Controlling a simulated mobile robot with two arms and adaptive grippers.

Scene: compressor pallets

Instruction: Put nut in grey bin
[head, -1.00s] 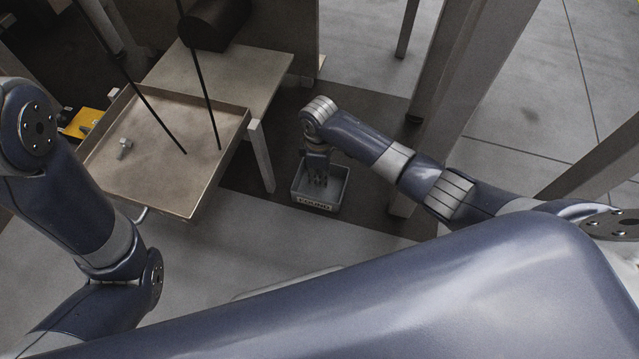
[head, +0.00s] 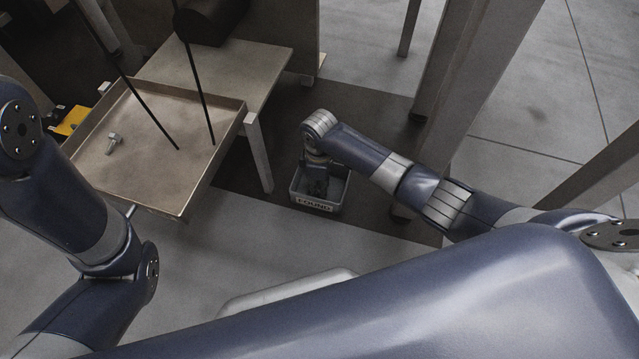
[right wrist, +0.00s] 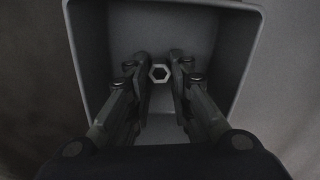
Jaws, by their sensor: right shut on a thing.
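A light metal hex nut (right wrist: 159,73) shows in the right wrist view between the fingertips of my right gripper (right wrist: 160,76). The gripper is shut on it and points down into the grey bin (right wrist: 226,75). In the head view the grey bin (head: 343,190), with a lettered label on its front, stands on the dark floor. My right gripper (head: 317,188) reaches into it there, and the nut is hidden in that view. How far the nut is above the bin floor is hard to tell. My left gripper is out of view; only the left arm shows.
A shallow metal tray (head: 176,207) left of the bin holds a bolt (head: 114,143). Two thin dark rods cross in front of the tray. A table leg (head: 259,155) stands close left of the bin, and a thick post (head: 462,90) rises to its right.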

